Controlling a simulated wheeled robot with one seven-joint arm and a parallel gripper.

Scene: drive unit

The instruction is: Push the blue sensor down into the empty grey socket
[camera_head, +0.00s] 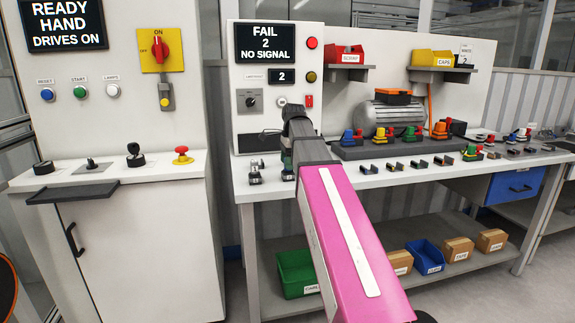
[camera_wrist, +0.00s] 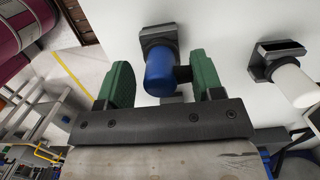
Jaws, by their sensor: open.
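The blue sensor (camera_wrist: 160,74) is a short blue cylinder in the wrist view, between the two green fingers of my gripper (camera_wrist: 160,60). The fingers stand apart, one on each side of it, the right one closer. A grey socket block (camera_wrist: 158,36) lies at the blue sensor's upper end. I cannot tell whether the sensor is seated in it or only against it. In the head view my gripper (camera_head: 288,165) is low over the left end of the bench, and my arm hides the blue sensor there.
A white cylinder (camera_wrist: 293,86) with a grey block (camera_wrist: 276,56) stands right of my gripper. The bench top (camera_head: 350,180) carries a row of small dark parts and a dark fixture (camera_head: 400,148) to the right. A screen (camera_head: 265,43) reads "FAIL 2 NO SIGNAL".

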